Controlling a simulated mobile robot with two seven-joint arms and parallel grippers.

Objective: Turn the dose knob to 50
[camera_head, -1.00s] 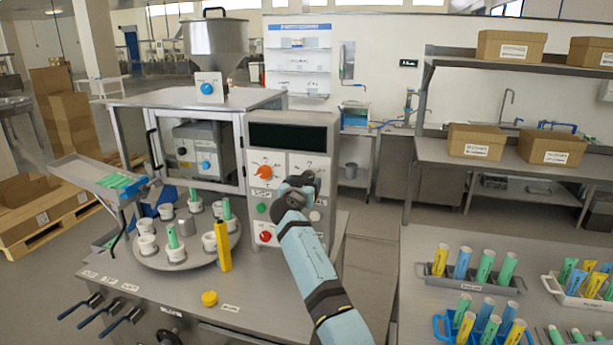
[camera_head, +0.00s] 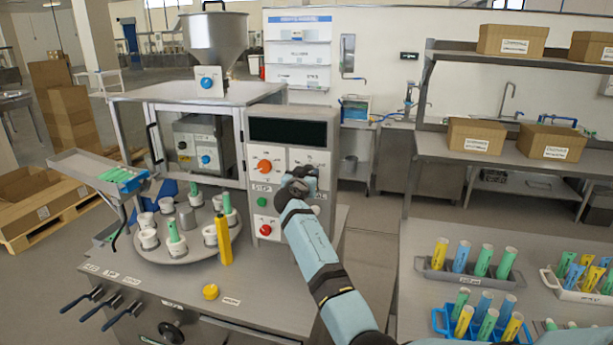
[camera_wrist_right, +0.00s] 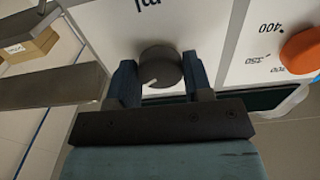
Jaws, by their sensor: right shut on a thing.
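The dose knob (camera_wrist_right: 160,66) is a dark round knob with a white pointer line, on a white plate marked "ml" in the right wrist view. The pointer is toward the lower left of that view. No numbers of its scale can be read. My right gripper (camera_wrist_right: 160,80) has one blue finger on each side of the knob and is shut on it. In the head view my right gripper (camera_head: 300,183) is at the right half of the control panel (camera_head: 290,216) and hides the knob. My left gripper is not in view.
An orange knob (camera_head: 265,166) is left of my gripper, with a green button (camera_head: 262,202) and red button (camera_head: 265,230) below. A dark display (camera_head: 288,130) is above. A turntable (camera_head: 180,258) with several white cups stands left. Tube racks (camera_head: 470,282) are at the right.

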